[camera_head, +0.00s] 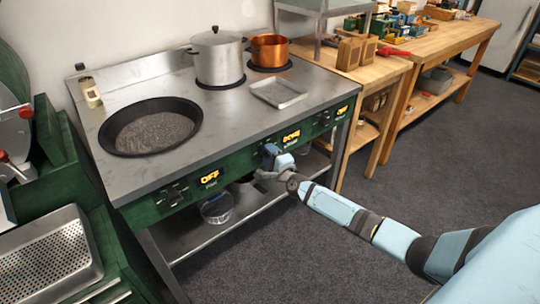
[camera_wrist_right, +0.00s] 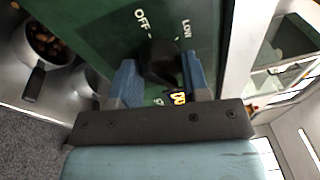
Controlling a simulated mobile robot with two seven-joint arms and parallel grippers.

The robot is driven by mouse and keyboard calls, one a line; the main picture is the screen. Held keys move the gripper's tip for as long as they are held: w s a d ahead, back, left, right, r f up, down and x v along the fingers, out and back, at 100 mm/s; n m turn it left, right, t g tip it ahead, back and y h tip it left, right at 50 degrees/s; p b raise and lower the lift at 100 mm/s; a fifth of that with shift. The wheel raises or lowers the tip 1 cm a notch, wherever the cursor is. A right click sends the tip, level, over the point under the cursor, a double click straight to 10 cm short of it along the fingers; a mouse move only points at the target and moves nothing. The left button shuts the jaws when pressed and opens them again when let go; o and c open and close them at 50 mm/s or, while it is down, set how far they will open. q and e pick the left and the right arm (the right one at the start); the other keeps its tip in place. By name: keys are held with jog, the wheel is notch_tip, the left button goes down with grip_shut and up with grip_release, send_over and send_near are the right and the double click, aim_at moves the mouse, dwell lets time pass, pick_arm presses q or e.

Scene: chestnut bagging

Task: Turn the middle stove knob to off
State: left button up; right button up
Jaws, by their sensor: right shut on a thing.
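The stove (camera_head: 225,115) has a green front panel with knobs and lit displays. My right gripper (camera_head: 272,158) is at the middle of this panel, beside the middle display (camera_head: 291,138), and it hides the middle knob in the head view. In the right wrist view the black middle knob (camera_wrist_right: 162,60) sits between the two blue fingers of the right gripper (camera_wrist_right: 160,78), which is shut on it. OFF and LOW labels show on the panel around the knob; its pointer direction is unclear. The left display (camera_head: 210,177) reads OFF. My left gripper is not in view.
A dark round pan (camera_head: 150,127), a steel pot (camera_head: 217,58), a copper pot (camera_head: 269,50) and a small metal tray (camera_head: 278,93) are on the stove top. Wooden workbenches (camera_head: 440,40) stand at right; the floor in front is clear.

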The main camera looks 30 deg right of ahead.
jog(key=n, duration=0.4)
jog(key=n+y, duration=0.1)
jog(key=n, duration=0.4)
jog(key=shift+t, duration=0.4)
jog(key=n+y, duration=0.1)
jog(key=n, duration=0.4)
jog(key=n+y, duration=0.1)
jog(key=n, duration=0.3)
jog(key=shift+d+p, duration=0.1)
jog(key=shift+p, duration=0.2)
jog(key=n, duration=0.2)
jog(key=n+p, duration=0.1)
jog(key=n, duration=0.2)
jog(key=shift+g+y, duration=0.3)
jog(key=n, duration=0.4)
jog(key=shift+r+y+p, duration=0.1)
jog(key=shift+y+p, duration=0.2)
jog(key=n+g, duration=0.1)
jog(key=n, duration=0.3)
jog(key=shift+n, duration=0.3)
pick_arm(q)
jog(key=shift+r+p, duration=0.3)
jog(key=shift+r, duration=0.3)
pick_arm(e)
jog(key=shift+n, duration=0.9)
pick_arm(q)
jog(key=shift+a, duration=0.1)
pick_arm(e)
jog(key=shift+n, duration=0.3)
